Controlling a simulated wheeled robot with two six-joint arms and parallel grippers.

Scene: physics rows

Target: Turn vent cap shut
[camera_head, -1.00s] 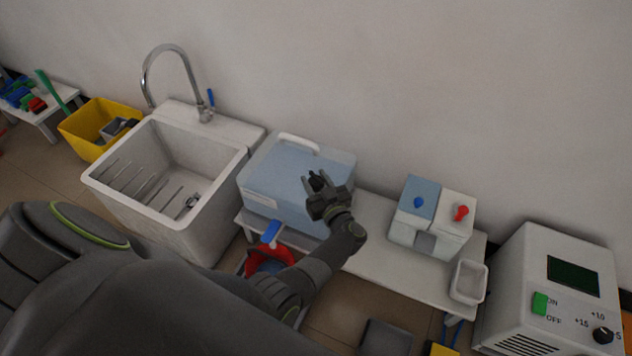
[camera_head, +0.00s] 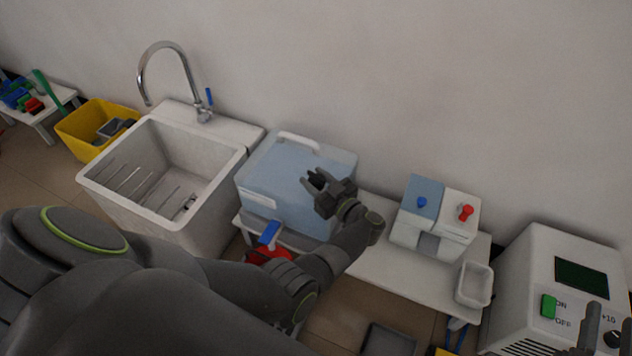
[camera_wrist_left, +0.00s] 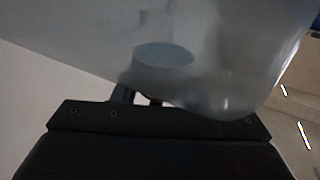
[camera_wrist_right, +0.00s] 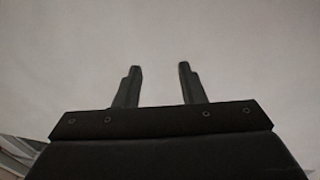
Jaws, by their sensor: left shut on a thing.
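A pale blue translucent water container (camera_head: 275,172) with a white handle and a blue-levered tap stands on the low white bench. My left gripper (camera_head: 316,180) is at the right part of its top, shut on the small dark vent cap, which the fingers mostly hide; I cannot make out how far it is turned. In the left wrist view the container (camera_wrist_left: 215,70) fills the upper middle, with a round bluish patch on it, and the fingers show only partly. My right gripper (camera_wrist_right: 158,85) is open and empty in front of bare wall.
A white sink (camera_head: 160,214) with a tall tap stands left of the container. To the right are a blue-and-white box (camera_head: 432,222) with two knobs, a small white tray (camera_head: 474,284) and a white machine (camera_head: 530,268) with a green switch.

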